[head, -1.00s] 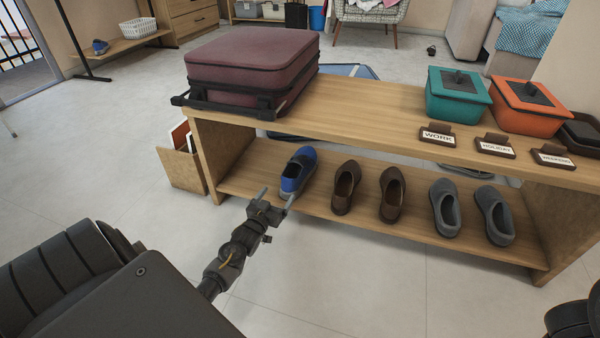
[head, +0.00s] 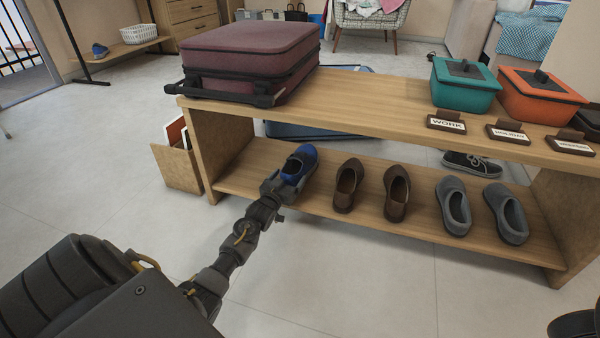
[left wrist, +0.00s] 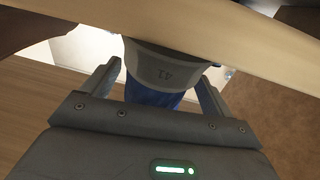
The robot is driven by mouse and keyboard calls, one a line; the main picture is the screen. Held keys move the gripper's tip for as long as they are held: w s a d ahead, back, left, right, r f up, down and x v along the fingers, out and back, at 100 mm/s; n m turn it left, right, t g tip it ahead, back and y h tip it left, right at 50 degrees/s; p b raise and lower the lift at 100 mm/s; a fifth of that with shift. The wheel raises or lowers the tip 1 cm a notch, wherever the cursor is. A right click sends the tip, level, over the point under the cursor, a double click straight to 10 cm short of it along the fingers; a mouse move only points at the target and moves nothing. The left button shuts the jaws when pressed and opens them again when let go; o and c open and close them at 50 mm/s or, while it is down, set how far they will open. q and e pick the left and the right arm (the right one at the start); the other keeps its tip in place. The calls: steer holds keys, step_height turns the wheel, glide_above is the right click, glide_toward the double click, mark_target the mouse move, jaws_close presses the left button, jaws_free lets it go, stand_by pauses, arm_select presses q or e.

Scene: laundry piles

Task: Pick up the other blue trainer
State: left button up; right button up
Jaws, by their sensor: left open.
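A blue trainer (head: 300,164) with a grey heel lies on the left end of the bench's lower shelf. My left gripper (head: 283,184) is open at its near end. In the left wrist view, the left gripper (left wrist: 160,74) has one finger on each side of the trainer's grey heel (left wrist: 165,70), marked 41. Gaps show between fingers and shoe. Another blue trainer (head: 99,50) sits on a low rack at the far left.
The wooden bench (head: 365,104) overhangs the lower shelf, its top close above the gripper. Brown shoes (head: 347,186) and grey shoes (head: 454,206) stand to the right. A maroon suitcase (head: 250,55) and lidded boxes (head: 463,86) are on top. Floor in front is clear.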

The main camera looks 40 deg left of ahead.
mark_target(295, 159)
arm_select(q)
steer(key=shift+w+a+f, duration=0.1)
steer(key=shift+w+a, duration=0.05)
steer(key=shift+w, duration=0.35)
steer(key=shift+w+r, duration=0.2)
steer(key=shift+c, duration=0.3)
steer(key=c, duration=1.2)
steer(key=shift+r, duration=0.1)
step_height(295, 159, up, 4)
steer(key=p, duration=0.2)
steer(key=shift+p, duration=0.4)
steer(key=w+a+r+p, duration=0.6)
steer(key=a+r, duration=0.3)
steer(key=a, duration=0.3)
steer(key=shift+w+a, duration=0.2)
steer(key=shift+w, duration=0.1)
